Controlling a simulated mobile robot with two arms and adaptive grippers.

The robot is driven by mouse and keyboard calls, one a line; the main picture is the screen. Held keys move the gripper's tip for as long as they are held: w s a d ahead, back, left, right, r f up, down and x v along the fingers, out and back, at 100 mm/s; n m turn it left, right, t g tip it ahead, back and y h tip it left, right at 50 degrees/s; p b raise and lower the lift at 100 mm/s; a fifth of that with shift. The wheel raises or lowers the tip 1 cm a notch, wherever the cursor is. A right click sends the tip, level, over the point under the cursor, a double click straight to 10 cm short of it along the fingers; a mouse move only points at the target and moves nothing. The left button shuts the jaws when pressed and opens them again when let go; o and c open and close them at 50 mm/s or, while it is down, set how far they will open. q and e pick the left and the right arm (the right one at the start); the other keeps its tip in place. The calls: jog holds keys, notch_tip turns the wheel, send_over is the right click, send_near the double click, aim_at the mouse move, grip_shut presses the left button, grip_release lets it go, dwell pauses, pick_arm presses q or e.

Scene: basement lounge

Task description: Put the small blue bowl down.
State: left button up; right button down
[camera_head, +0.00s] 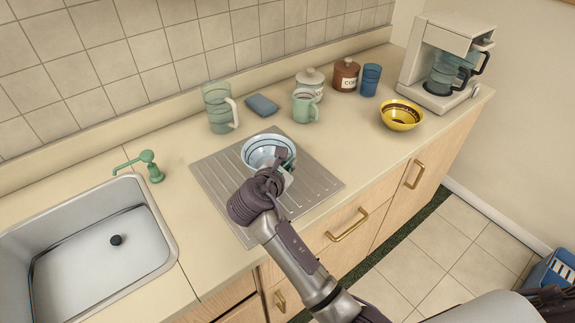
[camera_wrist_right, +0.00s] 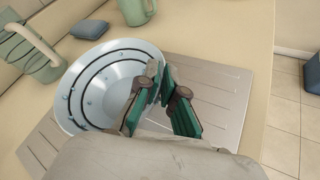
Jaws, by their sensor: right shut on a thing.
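The small blue bowl (camera_head: 262,152) is pale blue with dark rings inside. It is over the ribbed metal drainboard (camera_head: 214,172), right of the sink. My right gripper (camera_head: 284,168) is shut on the bowl's near right rim. In the right wrist view the bowl (camera_wrist_right: 92,108) looks tilted, with small droplets on its inside, and the fingers (camera_wrist_right: 152,84) pinch its rim. I cannot tell whether its base touches the drainboard (camera_wrist_right: 222,88). My left gripper is not in view.
A sink (camera_head: 110,262) with a green tap (camera_head: 150,166) is at left. A yellow bowl (camera_head: 402,115) and coffee maker (camera_head: 440,65) are at right. The drainboard's right part is bare.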

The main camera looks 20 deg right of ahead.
jog(key=shift+f, duration=0.65)
jog(key=shift+f, duration=0.15)
jog(key=c, duration=1.3)
grip_release()
